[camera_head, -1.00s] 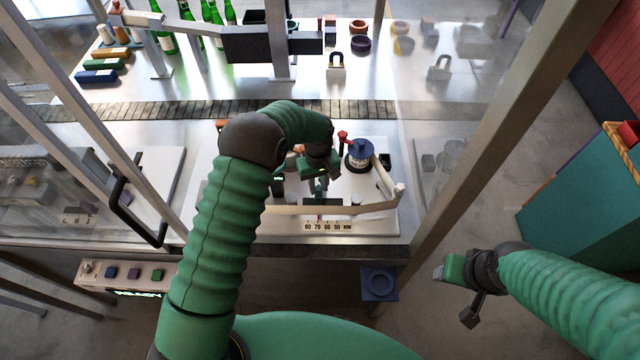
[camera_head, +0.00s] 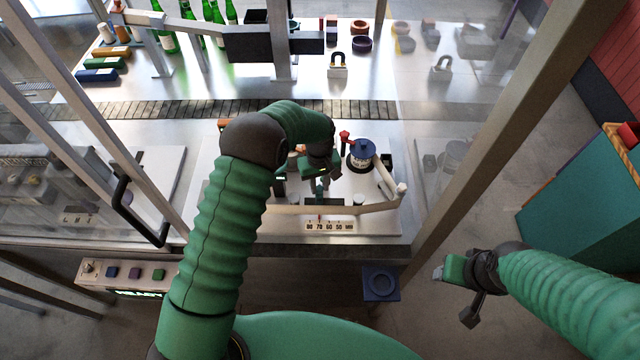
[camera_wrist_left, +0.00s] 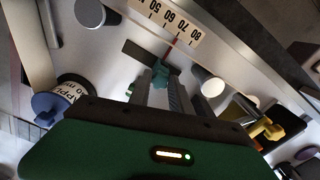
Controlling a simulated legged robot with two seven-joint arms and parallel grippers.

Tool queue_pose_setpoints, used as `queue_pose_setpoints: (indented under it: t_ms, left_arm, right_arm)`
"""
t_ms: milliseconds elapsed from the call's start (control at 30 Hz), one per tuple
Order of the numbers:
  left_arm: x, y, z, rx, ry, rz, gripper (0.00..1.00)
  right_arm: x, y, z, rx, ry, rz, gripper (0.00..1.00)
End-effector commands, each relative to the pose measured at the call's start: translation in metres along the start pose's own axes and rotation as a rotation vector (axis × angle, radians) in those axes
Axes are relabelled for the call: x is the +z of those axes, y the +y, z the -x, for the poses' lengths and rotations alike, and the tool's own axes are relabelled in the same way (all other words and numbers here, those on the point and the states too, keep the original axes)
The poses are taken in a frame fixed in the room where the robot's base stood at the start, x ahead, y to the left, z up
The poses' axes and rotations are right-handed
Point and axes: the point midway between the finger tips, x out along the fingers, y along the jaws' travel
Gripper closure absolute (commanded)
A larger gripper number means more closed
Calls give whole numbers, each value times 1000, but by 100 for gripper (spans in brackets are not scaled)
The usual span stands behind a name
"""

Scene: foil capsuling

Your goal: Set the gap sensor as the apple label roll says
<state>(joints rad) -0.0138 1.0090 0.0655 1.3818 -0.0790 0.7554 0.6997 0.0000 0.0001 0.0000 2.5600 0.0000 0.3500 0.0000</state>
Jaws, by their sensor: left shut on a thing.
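My left gripper (camera_head: 320,188) is over the machine bed and shut on the teal sensor slider (camera_wrist_left: 160,74), which has a dark plate beside it. A red pointer (camera_wrist_left: 173,43) sits near the 70 mark of the white mm scale (camera_head: 330,226), which runs from 80 to 50; the scale also shows in the left wrist view (camera_wrist_left: 168,20). The blue-topped apple label roll (camera_head: 361,152) stands to the right of the gripper. Its label (camera_wrist_left: 78,90) shows "APPL" and a number ending in 0, partly hidden. My right gripper (camera_head: 440,273) is outside the machine, away from the bed.
A pale web strip (camera_head: 335,209) crosses in front of the gripper. Frame posts and clear panels surround the bed. A conveyor (camera_head: 200,109) runs behind.

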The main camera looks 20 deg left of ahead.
Motion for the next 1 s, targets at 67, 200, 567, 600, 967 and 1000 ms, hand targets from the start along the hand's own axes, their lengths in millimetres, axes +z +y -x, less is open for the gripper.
queue_pose_setpoints:
  t_ms: [67,200,567,600,967,1000]
  left_arm:
    - [-5,2,3,6,13,2,100]
    - [-5,3,4,6,14,2,100]
    - [4,32,3,8,17,1,100]
    - [4,32,4,8,16,2,100]
    - [6,31,3,5,11,1,53]
    - [6,31,3,5,10,1,53]
  right_arm:
    - [0,0,0,0,0,0,47]
    - [0,0,0,0,0,0,47]
    - [4,0,-16,0,0,0,47]
    - [4,0,-15,0,0,0,47]
    - [3,0,-14,0,0,0,47]
    - [3,0,-14,0,0,0,47]
